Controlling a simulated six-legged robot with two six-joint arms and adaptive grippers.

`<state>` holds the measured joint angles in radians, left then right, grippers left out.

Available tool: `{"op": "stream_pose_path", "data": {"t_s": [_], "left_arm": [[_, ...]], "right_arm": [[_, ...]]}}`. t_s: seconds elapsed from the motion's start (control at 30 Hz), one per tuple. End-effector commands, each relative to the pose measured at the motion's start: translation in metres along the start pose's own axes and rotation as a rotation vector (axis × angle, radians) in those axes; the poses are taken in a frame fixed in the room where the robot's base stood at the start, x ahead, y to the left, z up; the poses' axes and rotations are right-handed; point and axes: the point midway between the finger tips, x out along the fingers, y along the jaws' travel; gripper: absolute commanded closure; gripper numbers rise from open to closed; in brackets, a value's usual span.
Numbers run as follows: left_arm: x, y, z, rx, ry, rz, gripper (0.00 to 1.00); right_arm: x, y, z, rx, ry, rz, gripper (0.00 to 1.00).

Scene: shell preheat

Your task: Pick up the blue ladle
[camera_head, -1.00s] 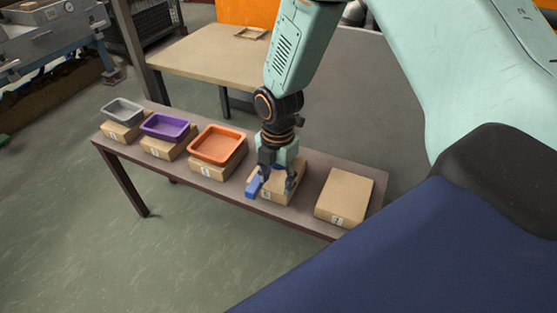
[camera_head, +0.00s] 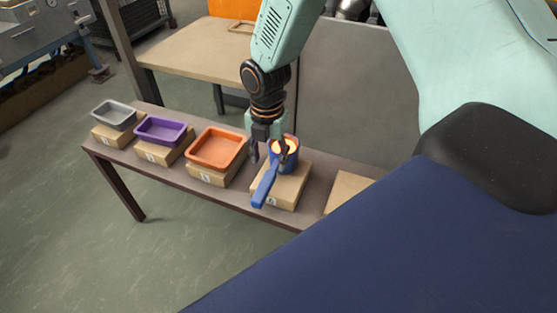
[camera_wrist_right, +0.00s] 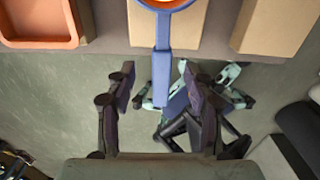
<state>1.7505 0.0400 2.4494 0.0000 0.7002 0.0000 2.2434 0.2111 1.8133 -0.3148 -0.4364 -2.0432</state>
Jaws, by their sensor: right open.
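The blue ladle (camera_head: 264,187) sits on a cardboard-coloured block (camera_head: 291,190) on the long table, its handle sticking out over the block's front edge. Its round cup has a glowing orange-yellow inside. My right gripper (camera_head: 269,156) is open, by the ladle, and partly covers the cup and upper handle in the head view. In the right wrist view the ladle handle (camera_wrist_right: 162,62) runs between the two spread fingers of the right gripper (camera_wrist_right: 158,76), with a gap on each side. Depth between fingers and handle is hard to tell. My left gripper is not in view.
The long table (camera_head: 233,195) also holds an orange tray (camera_head: 217,163), a purple tray (camera_head: 160,142) and a grey tray (camera_head: 114,124), each on a block. A bare block (camera_head: 346,188) lies to the right. A wooden-topped table (camera_head: 190,62) stands behind.

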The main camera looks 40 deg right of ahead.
Motion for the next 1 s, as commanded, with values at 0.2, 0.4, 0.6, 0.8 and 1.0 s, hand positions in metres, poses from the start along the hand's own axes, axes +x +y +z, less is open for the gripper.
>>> {"op": "stream_pose_path", "data": {"t_s": [0.2,0.4,0.6,0.8,1.0], "left_arm": [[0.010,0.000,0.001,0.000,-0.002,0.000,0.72],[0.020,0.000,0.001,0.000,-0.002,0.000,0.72],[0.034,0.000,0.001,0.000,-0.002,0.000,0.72],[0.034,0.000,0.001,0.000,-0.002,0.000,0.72],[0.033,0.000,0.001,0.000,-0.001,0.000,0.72]], "right_arm": [[0.025,-0.004,-0.002,0.002,0.003,-0.002,0.47],[0.043,-0.003,-0.001,0.001,0.002,-0.002,0.47],[0.072,-0.001,0.000,0.000,0.002,-0.003,0.47],[0.075,0.001,0.002,0.001,0.001,0.000,0.47],[0.074,0.001,0.002,0.001,0.002,-0.001,0.58]]}}
